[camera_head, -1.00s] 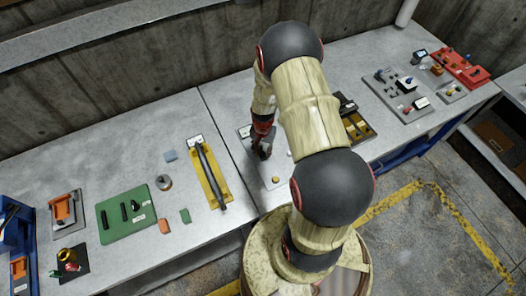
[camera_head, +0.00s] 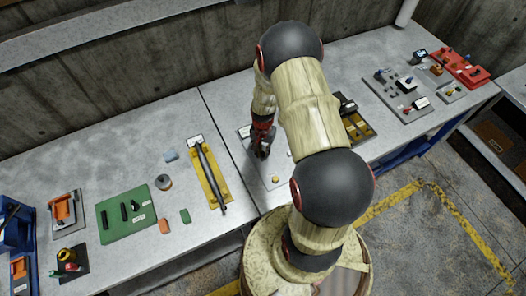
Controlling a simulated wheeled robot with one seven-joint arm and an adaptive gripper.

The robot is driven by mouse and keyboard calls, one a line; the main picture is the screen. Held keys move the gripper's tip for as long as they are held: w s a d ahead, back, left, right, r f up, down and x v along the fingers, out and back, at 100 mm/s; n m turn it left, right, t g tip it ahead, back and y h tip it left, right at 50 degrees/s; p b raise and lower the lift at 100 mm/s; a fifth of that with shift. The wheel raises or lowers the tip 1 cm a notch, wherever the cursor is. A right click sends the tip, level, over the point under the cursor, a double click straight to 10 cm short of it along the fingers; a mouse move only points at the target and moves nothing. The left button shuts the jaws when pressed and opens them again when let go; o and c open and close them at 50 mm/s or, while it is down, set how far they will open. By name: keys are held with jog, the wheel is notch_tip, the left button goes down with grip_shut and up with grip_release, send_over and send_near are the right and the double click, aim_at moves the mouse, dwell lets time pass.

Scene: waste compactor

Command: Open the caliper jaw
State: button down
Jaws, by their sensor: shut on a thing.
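My arm covers the area right of the plate, so the full caliper fixture cannot be made out.
Left of the plate lies a yellow tray with a dark bar (camera_head: 212,178). Further left are a green board (camera_head: 126,214) and an orange block fixture (camera_head: 64,210). A dark tray with yellow compartments (camera_head: 358,128) and a grey board (camera_head: 398,95) lie right. The back of the bench is clear.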

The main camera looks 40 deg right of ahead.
jog(key=shift+s+a, duration=0.15)
jog(key=shift+s, duration=0.4)
jog(key=shift+s+a, duration=0.15)
jog(key=shift+s, duration=0.35)
jog(key=c, duration=1.7)
grip_release()
jog(key=shift+r, duration=0.15)
notch_tip(320, 180, up, 12)
jog(key=shift+f, duration=0.1)
